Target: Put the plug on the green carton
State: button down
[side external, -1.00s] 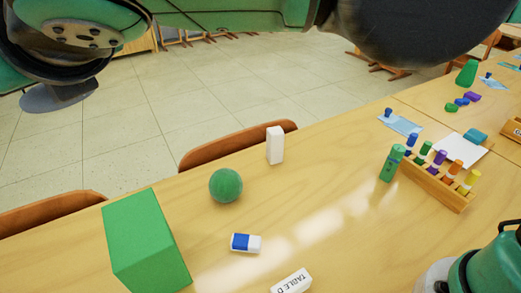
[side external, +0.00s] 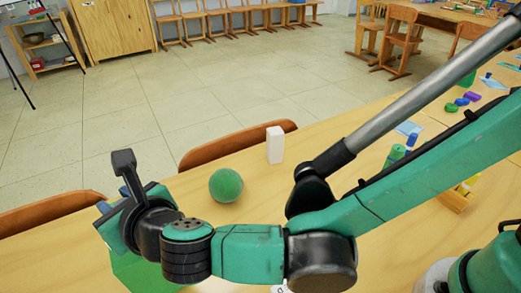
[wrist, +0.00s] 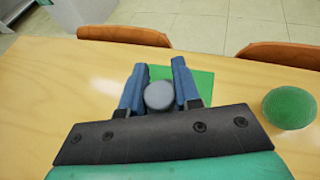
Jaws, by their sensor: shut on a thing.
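The plug shows as a grey round-topped piece between the two blue fingers in the wrist view (wrist: 159,97). My gripper (wrist: 159,90) is shut on it. The green carton (wrist: 200,84) shows behind and below the fingers there, partly covered by them. In the side view the carton (side external: 138,273) is mostly hidden behind my arm, and my gripper (side external: 104,208) is over its area at the left. The plug is hidden in that view. I cannot tell the gap between plug and carton.
A green ball (side external: 226,185) lies right of the carton; it also shows in the wrist view (wrist: 290,107). A white upright block (side external: 275,145) stands near the table's far edge. Wooden chairs (side external: 230,147) line that edge. My arm hides much of the table, including the blue-and-white eraser.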

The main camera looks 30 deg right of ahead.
jog(key=shift+f, duration=0.25)
jog(key=shift+f, duration=0.15)
jog(key=c, duration=0.6)
grip_release()
